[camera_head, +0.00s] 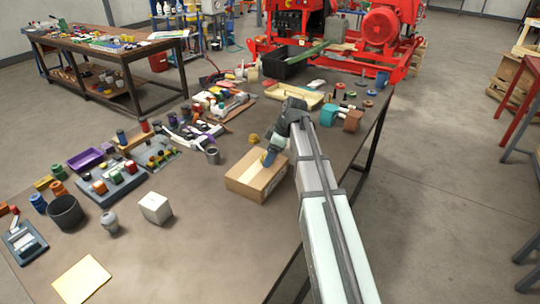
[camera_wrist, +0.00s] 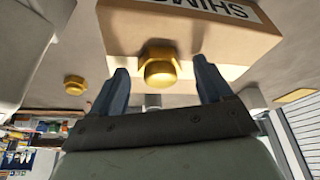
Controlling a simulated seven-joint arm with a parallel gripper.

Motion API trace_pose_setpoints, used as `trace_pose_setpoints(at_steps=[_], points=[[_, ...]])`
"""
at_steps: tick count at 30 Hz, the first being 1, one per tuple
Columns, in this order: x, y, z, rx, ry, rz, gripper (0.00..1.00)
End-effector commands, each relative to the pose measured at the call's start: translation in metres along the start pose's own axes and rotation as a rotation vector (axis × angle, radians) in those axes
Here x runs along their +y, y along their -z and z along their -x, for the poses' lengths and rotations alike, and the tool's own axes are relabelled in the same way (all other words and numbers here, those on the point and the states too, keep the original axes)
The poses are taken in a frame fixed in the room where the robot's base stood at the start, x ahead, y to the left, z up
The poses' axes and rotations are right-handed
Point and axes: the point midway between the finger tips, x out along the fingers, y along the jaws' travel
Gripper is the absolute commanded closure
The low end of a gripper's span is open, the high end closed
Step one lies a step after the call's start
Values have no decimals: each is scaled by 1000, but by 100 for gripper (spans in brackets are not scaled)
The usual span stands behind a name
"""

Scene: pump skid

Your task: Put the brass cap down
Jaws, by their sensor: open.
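A brass cap (camera_wrist: 158,70) shows in the wrist view between the two finger tips, against the cardboard box, with a gap on each side. I cannot tell whether it touches the box. My gripper (camera_wrist: 158,80) is open around it. In the head view my gripper (camera_head: 268,158) is low over the top of the cardboard box (camera_head: 246,188), and the cap between the fingers is hidden. A second brass piece (camera_head: 253,138) lies on the table just behind the box; a similar piece (camera_wrist: 75,85) shows apart at left in the wrist view.
The box carries printed lettering. Teal (camera_head: 329,115) and brown (camera_head: 353,121) blocks stand to the right. Bare table (camera_head: 200,250) lies in front of the box.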

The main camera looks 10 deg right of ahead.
Motion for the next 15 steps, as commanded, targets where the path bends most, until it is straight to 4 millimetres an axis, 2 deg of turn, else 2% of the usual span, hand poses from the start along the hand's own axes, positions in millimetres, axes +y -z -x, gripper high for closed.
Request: trace_pose_setpoints(at_steps=[15], points=[[1, 0, 83, 2, -3, 0, 21]])
